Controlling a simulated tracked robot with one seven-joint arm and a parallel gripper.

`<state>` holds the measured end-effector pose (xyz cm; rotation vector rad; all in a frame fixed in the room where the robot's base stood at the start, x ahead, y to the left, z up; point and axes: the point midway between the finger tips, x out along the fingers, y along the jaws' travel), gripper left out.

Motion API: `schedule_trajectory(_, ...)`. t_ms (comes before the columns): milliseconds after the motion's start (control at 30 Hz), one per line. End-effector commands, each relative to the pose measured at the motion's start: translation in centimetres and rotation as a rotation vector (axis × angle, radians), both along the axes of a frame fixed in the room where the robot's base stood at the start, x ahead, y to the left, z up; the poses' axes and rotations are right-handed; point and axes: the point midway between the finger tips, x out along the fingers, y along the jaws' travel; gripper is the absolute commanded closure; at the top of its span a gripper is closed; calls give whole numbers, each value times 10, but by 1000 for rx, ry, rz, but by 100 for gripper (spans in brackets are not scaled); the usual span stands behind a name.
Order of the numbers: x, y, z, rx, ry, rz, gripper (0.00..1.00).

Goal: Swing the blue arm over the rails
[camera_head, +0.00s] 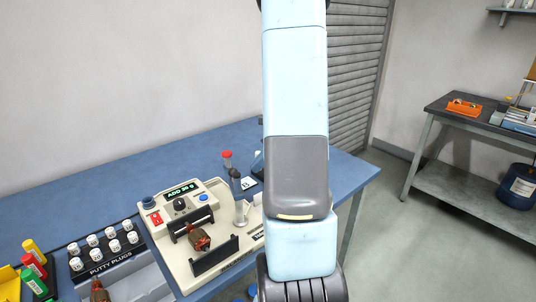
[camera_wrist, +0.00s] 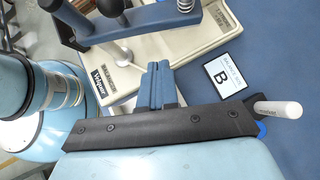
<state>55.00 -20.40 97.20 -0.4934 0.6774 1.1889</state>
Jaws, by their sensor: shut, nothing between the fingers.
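The cream balancing machine (camera_head: 222,266) stands on the blue bench. Its two black rails (camera_head: 214,255) stand upright, with a red-brown armature (camera_head: 199,238) between them. At its right end stands a dark blue-grey upright (camera_head: 236,184) above a silver foot; this looks like the blue arm, and it is not over the rails.
A card marked B (camera_wrist: 222,75) lies on the bench right of my fingers. A white marker-like rod (camera_wrist: 277,108) is at the right. Putty plugs (camera_head: 104,247) and coloured bottles (camera_head: 34,268) stand left. A second table (camera_head: 478,122) is far right, with floor between.

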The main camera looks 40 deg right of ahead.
Motion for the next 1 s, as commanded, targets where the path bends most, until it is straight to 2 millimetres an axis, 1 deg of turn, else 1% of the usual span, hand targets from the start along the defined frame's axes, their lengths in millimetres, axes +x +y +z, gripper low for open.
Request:
schedule_trajectory(33,1,7,-7,3,3,1,100)
schedule_trajectory(200,9,29,-5,1,0,2,100)
schedule_trajectory(333,12,38,-5,0,1,-1,100)
schedule_trajectory(500,14,43,-5,0,0,0,100)
schedule_trajectory(1000,16,45,-5,1,0,26,100)
